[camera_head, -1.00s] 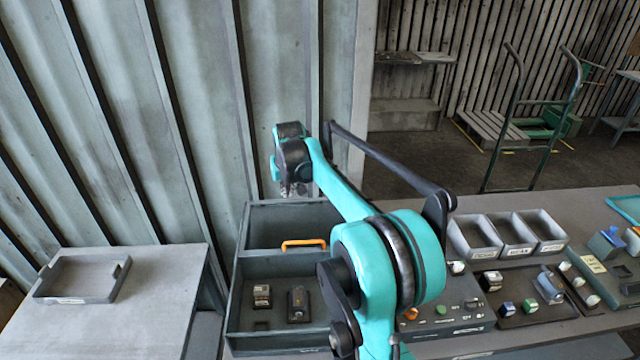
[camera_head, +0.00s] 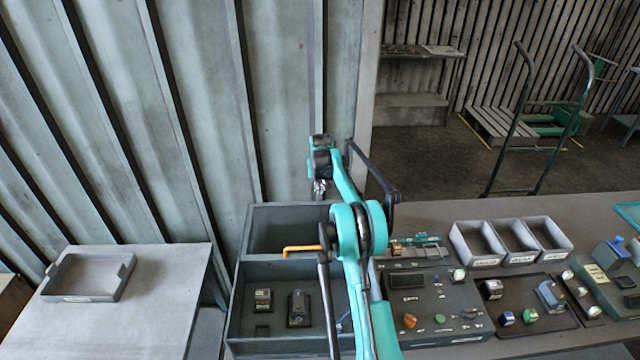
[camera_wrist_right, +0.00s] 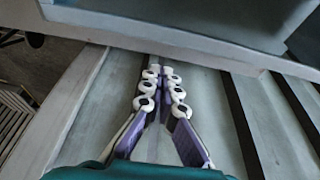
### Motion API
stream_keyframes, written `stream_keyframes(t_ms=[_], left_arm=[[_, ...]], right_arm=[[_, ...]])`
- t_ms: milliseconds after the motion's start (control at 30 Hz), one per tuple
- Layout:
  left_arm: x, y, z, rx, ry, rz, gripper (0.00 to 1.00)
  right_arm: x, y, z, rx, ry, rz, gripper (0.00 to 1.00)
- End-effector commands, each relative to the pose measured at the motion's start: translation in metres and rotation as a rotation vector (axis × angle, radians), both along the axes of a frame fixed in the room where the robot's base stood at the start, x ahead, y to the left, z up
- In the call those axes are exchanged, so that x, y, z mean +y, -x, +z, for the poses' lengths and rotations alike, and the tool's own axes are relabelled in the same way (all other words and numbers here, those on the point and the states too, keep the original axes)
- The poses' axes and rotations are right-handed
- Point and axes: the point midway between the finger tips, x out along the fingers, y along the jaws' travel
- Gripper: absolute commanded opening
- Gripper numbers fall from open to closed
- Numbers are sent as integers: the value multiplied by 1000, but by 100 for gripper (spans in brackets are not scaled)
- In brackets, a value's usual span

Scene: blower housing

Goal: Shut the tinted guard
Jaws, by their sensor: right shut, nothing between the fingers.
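The dark blower housing (camera_head: 237,300) stands left of my right arm in the head view. An orange handle (camera_head: 302,248) lies across it, between a rear bay and a front bay with two small blocks. The tinted guard's panel cannot be clearly told from the housing walls. My right gripper (camera_head: 320,188) is above and behind the housing's back edge, apart from the handle, fingers shut and empty. In the right wrist view the fingers (camera_wrist_right: 160,75) are together, beneath a pale-edged grey-blue surface. My arm hides the housing's right side. My left gripper is out of view.
A control panel (camera_head: 433,291) sits right of the housing, with grey bins (camera_head: 483,258) and small parts further right on the bench. A side table (camera_head: 165,300) with a shallow tray (camera_head: 62,290) is at left. A corrugated wall (camera_head: 200,120) rises close behind.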

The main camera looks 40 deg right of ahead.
Motion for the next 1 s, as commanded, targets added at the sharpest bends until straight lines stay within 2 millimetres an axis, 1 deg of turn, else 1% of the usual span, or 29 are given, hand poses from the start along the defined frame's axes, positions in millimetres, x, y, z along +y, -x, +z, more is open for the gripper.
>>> stream_keyframes(t_ms=[33, 167, 300, 500, 667, 1000], left_arm=[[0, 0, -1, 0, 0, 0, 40], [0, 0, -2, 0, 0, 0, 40], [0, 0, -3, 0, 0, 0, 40], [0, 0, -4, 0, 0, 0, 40], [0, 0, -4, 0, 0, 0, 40], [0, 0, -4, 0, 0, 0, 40]], right_arm=[[-2, -3, -10, 0, 0, 0, 0], [-5, -9, -30, 0, 0, 0, 0], [4, 6, -28, 0, 0, 0, 0], [13, 21, -27, 0, 0, 0, 0], [16, 26, -27, 0, 0, 0, 0], [16, 26, -27, 0, 0, 0, 0]])
